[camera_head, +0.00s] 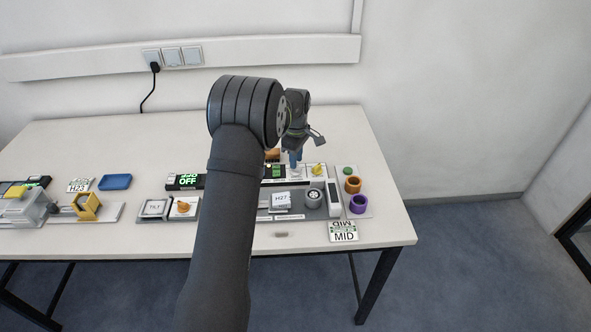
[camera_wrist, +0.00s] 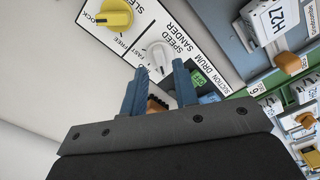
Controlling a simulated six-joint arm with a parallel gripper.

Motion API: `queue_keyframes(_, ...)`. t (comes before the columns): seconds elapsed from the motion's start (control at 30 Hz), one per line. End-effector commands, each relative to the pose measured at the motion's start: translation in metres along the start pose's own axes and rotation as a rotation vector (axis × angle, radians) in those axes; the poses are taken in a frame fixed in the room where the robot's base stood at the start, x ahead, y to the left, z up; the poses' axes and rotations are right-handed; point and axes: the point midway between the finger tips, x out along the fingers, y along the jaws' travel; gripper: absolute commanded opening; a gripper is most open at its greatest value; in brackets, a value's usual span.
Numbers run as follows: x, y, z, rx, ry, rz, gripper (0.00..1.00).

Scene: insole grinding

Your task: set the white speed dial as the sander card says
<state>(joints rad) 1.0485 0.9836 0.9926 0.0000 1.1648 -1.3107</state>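The white speed dial (camera_wrist: 159,56) sits on a white panel marked SPEED and SANDER in the wrist view, with a small FAST label beside it. I cannot tell clearly which mark it points at. My gripper (camera_wrist: 159,78) is open, its two blue fingers apart, with the dial just beyond and between their tips. In the head view my gripper (camera_head: 296,158) points down over the back of the sander station, and its fingers largely hide the dial.
A yellow sleeve knob (camera_wrist: 116,14) is close to the dial; it also shows in the head view (camera_head: 318,169). Orange (camera_head: 352,185) and purple (camera_head: 359,204) rings stand at the right. An H27 block (camera_head: 281,200) lies in front. The table's right back is clear.

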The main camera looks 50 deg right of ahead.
Motion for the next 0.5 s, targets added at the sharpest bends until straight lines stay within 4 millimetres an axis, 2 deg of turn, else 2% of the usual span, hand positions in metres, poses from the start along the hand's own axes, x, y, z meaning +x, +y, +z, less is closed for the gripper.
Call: queue_keyframes(0.5,0.014,0.000,0.000,0.000,0.000,-0.002,0.27)
